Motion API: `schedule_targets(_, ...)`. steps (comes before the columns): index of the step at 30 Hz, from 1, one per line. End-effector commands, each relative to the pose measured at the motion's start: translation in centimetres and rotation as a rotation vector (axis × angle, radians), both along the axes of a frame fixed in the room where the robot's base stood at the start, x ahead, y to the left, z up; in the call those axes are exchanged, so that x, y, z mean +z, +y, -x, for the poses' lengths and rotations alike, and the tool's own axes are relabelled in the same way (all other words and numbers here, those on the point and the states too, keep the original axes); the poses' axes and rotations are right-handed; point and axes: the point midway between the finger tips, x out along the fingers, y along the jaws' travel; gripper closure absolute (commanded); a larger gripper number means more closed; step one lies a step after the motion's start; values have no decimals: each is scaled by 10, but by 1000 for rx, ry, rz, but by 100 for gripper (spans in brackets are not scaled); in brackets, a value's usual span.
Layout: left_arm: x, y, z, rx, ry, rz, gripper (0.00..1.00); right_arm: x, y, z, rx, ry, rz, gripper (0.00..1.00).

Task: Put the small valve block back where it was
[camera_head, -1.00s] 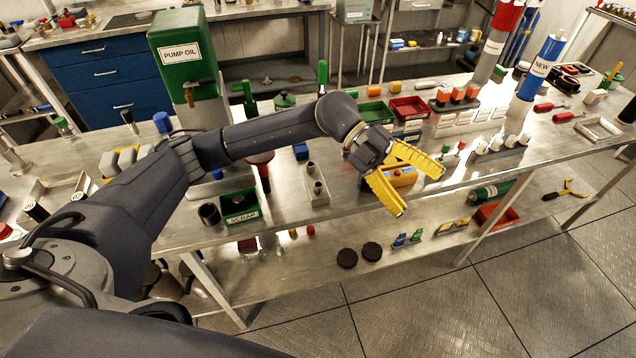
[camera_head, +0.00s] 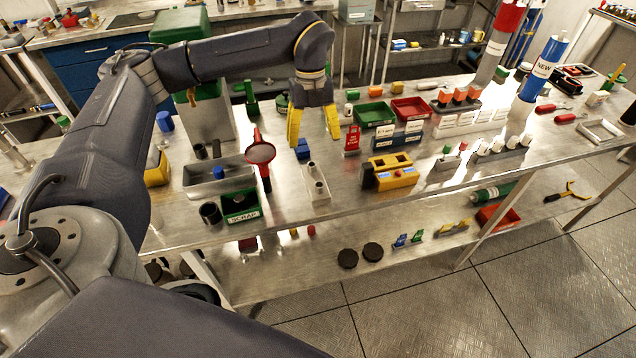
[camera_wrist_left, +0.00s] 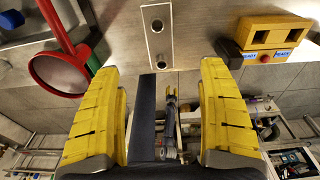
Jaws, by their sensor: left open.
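My left gripper (camera_head: 314,138) points down over the middle of the bench, its yellow fingers apart with nothing held. In the left wrist view its fingers (camera_wrist_left: 158,115) frame both sides. Which object is the small valve block is not certain. A small blue block (camera_head: 302,150) stands just below the left fingertip. A pale metal plate with two round posts (camera_head: 317,187) lies in front of it; it also shows at the top of the left wrist view (camera_wrist_left: 156,42). A yellow fixture with two square openings (camera_head: 395,172) stands to the right. My right gripper is out of view.
A red round-headed stand (camera_head: 261,153) is left of the gripper, with a green SCRAP bin (camera_head: 240,205) and grey tray (camera_head: 205,173) nearby. A red stand (camera_head: 352,140) is close on the right. Green (camera_head: 374,114) and red (camera_head: 410,107) trays lie behind.

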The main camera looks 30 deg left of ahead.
Motion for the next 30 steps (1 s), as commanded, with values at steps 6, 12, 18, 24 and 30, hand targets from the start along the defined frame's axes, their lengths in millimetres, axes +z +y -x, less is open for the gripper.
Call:
schedule_targets(6, -42, -5, 4, -3, 5, 3, 24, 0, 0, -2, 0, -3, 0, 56)
schedule_targets(12, -75, -8, 7, -4, 3, 3, 24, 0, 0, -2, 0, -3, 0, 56)
schedule_targets(18, -96, -10, 8, -4, 1, 3, 24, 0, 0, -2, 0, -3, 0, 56)
schedule_targets(24, -103, -11, 9, -4, 0, 4, 24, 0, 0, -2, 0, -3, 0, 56)
schedule_targets(30, -112, -11, 10, -5, 1, 3, 24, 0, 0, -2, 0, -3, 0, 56)
